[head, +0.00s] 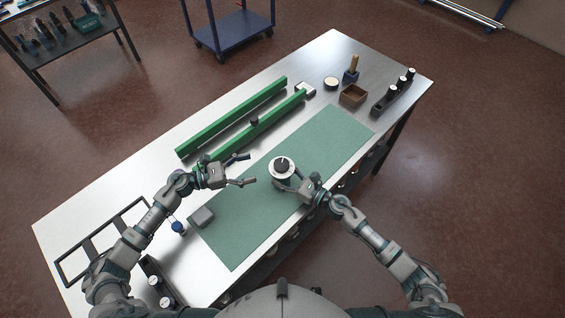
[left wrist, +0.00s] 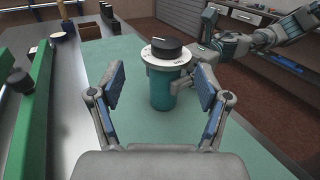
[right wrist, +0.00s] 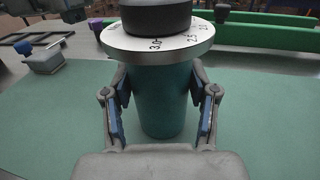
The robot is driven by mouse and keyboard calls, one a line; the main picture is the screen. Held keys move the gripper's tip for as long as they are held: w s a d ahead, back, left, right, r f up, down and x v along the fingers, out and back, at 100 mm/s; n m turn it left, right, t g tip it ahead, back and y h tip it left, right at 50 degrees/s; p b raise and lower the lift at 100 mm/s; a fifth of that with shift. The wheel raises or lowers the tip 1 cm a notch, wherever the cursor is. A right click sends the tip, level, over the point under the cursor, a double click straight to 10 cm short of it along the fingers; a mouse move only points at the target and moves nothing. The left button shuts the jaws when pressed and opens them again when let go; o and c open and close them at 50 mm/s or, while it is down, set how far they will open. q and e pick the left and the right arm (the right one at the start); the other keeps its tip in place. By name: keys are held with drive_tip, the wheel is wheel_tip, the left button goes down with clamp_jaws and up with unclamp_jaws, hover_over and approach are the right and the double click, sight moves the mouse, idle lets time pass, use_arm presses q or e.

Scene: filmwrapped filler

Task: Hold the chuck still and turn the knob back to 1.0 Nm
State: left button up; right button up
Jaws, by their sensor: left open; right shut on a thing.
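The chuck (right wrist: 165,105) is an upright teal cylinder on the green mat (head: 340,140). A white dial ring (left wrist: 150,57) with printed numbers sits on top, and above it a black knob (left wrist: 168,46) with a small white mark. In the right wrist view the ring shows 3.0 and 2.5 on the near side; I cannot tell which number the mark meets. My right gripper (head: 288,182) is shut on the teal body below the ring. My left gripper (head: 248,170) is open and empty, just left of the chuck and apart from the knob.
Two long green rails (head: 233,117) lie behind the mat. A grey block (head: 201,217) and a blue-knobbed item (head: 178,228) sit near my left arm. A wooden box (head: 353,95) and a dark rack (head: 394,92) stand at the far right. The mat's right part is clear.

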sight(274, 165)
use_arm(q)
drive_tip(key=shift+g, duration=0.5)
drive_tip(key=x, duration=1.1)
drive_tip(key=shift+s+d+f, duration=0.15)
drive_tip(key=shift+s+f, duration=0.1)
drive_tip(key=c, duration=1.2)
